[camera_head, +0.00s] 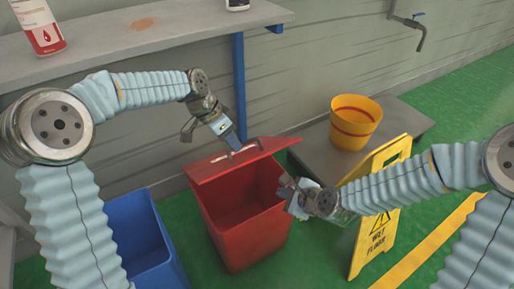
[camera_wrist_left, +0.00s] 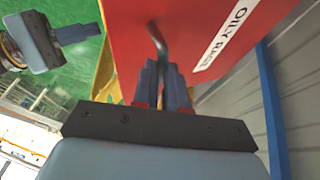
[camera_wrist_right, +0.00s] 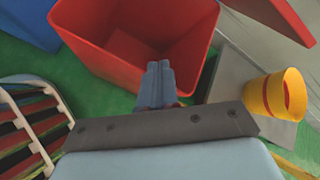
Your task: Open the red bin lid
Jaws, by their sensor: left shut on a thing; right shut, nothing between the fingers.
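The red bin (camera_head: 240,215) stands on the green floor, and its inside shows in the head view. Its red lid (camera_head: 215,168) is raised at the back, tilted up and apart from the front rim. My left gripper (camera_head: 234,150) is shut on the lid handle (camera_wrist_left: 157,40), a dark curved bar on the lid beside a white "OILY RAGS" label (camera_wrist_left: 228,38). My right gripper (camera_head: 287,190) is shut and empty at the bin's right side. In the right wrist view its closed fingers (camera_wrist_right: 158,82) lie in front of the open bin (camera_wrist_right: 135,45).
A blue bin (camera_head: 145,240) stands left of the red one. A yellow bucket (camera_head: 354,122) sits on a low grey platform (camera_head: 410,120) at the right. A yellow wet-floor sign (camera_head: 372,235) stands near my right arm. A grey shelf (camera_head: 150,32) with bottles runs along the wall.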

